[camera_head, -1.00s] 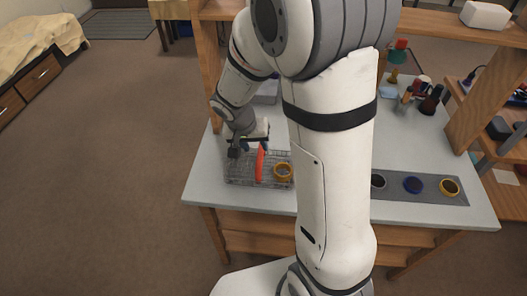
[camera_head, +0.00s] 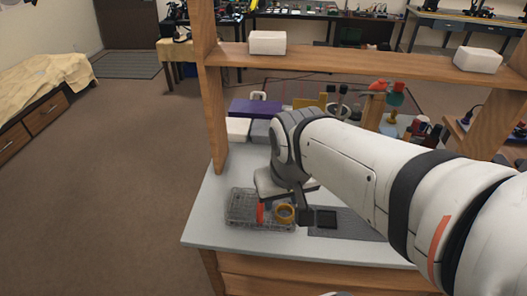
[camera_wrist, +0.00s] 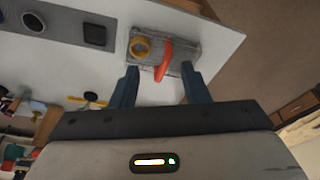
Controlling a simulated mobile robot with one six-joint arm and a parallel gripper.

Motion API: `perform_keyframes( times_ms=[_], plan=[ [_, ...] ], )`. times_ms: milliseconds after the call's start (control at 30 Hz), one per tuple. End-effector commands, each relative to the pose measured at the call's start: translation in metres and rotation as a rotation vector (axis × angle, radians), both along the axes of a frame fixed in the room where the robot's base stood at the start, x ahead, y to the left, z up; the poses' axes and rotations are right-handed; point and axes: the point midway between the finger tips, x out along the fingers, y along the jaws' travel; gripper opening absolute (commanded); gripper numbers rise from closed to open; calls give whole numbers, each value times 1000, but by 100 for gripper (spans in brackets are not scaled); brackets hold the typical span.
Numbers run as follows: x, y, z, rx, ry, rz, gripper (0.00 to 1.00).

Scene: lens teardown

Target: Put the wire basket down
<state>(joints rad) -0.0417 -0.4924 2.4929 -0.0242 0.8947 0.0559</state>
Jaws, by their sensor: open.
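The grey wire basket (camera_head: 243,221) rests on the white tabletop near its front left part. A red-orange strip-like item (camera_head: 260,212) and a yellow ring (camera_head: 285,212) are at its right half. In the wrist view the basket (camera_wrist: 192,47) lies just beyond my fingertips, with the orange item (camera_wrist: 164,60) and the yellow ring (camera_wrist: 141,48) at it. In the head view my arm's end is behind and right of the basket, and the fingertips are hard to make out.
A grey mat (camera_head: 352,231) with a dark square piece (camera_head: 325,219) lies right of the basket. A wooden shelf (camera_head: 370,62) with white boxes (camera_head: 267,43) spans the table. Boxes and bottles stand at the back. My arm hides the table's right part.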

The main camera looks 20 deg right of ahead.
Motion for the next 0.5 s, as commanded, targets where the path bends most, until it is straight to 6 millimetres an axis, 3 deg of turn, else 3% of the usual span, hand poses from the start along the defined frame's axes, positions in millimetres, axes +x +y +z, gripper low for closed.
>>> perform_keyframes(
  times_ms=[100, 167, 500],
  plan=[
    [0, -10, -8, -2, -1, -19, 44],
    [9, 1, -21, -20, 6, -40, 44],
    [110, 6, -133, -181, -41, -285, 44]
  ],
)
